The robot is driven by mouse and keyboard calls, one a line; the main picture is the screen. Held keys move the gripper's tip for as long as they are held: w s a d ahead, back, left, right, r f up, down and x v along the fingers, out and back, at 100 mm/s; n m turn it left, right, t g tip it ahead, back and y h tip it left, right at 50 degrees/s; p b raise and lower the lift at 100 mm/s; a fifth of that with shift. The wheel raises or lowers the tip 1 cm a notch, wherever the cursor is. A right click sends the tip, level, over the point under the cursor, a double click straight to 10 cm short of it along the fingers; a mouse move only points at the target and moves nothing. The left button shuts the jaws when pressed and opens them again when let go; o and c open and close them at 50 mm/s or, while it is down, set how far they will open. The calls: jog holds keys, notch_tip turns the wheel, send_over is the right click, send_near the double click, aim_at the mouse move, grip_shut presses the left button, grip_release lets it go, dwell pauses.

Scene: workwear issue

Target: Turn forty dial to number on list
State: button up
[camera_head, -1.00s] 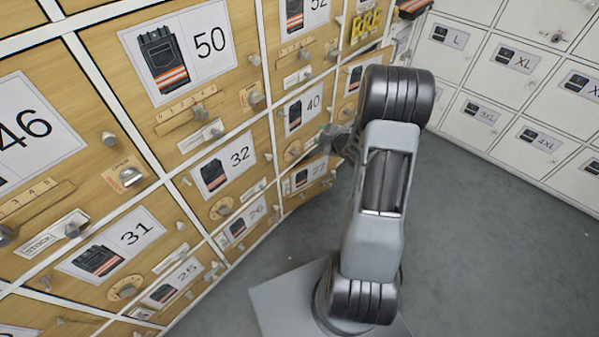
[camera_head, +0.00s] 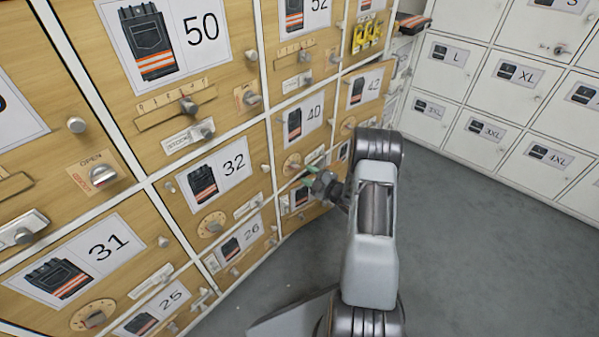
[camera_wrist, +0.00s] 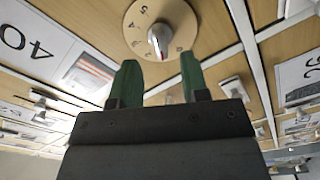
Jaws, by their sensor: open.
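The forty drawer front (camera_head: 303,118) is wooden, with a trousers picture and the number 40. Its round tan dial (camera_head: 292,163) sits below the label. In the wrist view the dial (camera_wrist: 140,15) is large at the top, cut by the frame edge. Its grey knob (camera_wrist: 161,36) has a red and white mark near the lower rim; the exact number is unclear. My gripper (camera_wrist: 160,66) is open and empty, its two green fingers apart and pointing at the dial without visible contact. In the head view my gripper (camera_head: 308,177) is just below and right of the dial. No list is readable.
Neighbouring fronts 32 (camera_head: 220,175), 42 (camera_head: 366,88) and 50 (camera_head: 180,50) carry knobs, sliders and stock plates that stick out. Yellow items (camera_head: 367,36) hang at the upper right. White lockers (camera_head: 490,90) stand at right. The grey floor (camera_head: 480,220) is clear.

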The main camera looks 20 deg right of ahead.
aim_at(298, 168)
jog(key=shift+b+x, duration=0.5)
jog(key=shift+x, duration=1.95)
jog(key=shift+w, duration=0.1)
jog(key=shift+c, duration=0.4)
grip_shut()
